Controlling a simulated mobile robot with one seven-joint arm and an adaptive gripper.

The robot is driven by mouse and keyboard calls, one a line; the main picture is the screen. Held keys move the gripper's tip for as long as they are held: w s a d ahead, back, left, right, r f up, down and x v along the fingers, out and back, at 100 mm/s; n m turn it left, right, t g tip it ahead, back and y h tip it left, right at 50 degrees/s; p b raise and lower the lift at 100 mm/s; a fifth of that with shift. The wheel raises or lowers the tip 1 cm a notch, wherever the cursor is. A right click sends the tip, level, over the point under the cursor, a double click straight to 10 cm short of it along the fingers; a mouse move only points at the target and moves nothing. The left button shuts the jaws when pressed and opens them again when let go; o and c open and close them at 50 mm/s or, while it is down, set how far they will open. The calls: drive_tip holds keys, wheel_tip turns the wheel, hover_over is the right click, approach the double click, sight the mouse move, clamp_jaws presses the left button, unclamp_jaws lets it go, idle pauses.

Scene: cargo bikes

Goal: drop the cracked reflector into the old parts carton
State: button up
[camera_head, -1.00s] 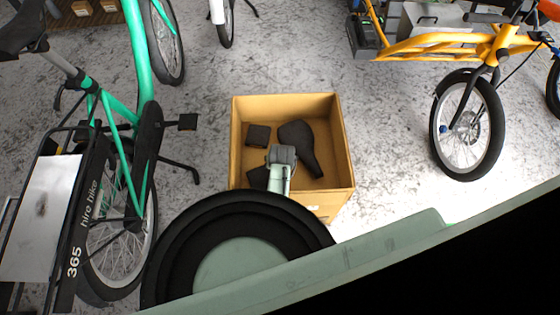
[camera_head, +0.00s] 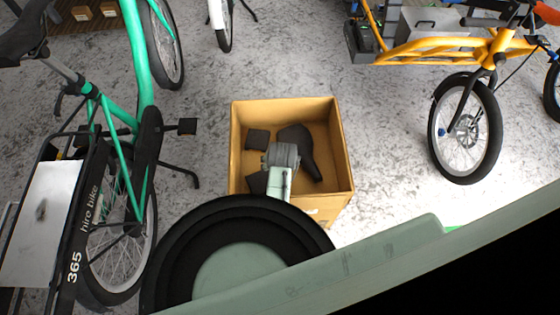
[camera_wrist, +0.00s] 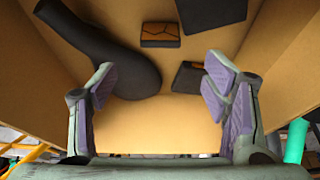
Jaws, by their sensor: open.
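The old parts carton (camera_head: 342,150) is an open tan box on the floor, in the middle of the head view; its inner wall (camera_wrist: 280,75) fills much of the wrist view. The cracked reflector (camera_wrist: 160,34), a small orange block with dark crack lines and a dark edge, is inside the carton. My gripper (camera_head: 281,157) is over the carton, pointing in. In the wrist view my gripper (camera_wrist: 160,70) is open, its two purple-padded fingers wide apart with nothing between the tips. The reflector is apart from both fingers. My gripper seems to hide it in the head view.
The carton also holds a black saddle (camera_head: 297,142) and two dark blocks (camera_wrist: 212,10) (camera_wrist: 188,78). A green hire bike (camera_head: 120,150) stands to the left, a yellow cargo bike (camera_head: 430,45) to the upper right. The grey floor between is clear.

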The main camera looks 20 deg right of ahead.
drive_tip(key=shift+v, duration=1.7)
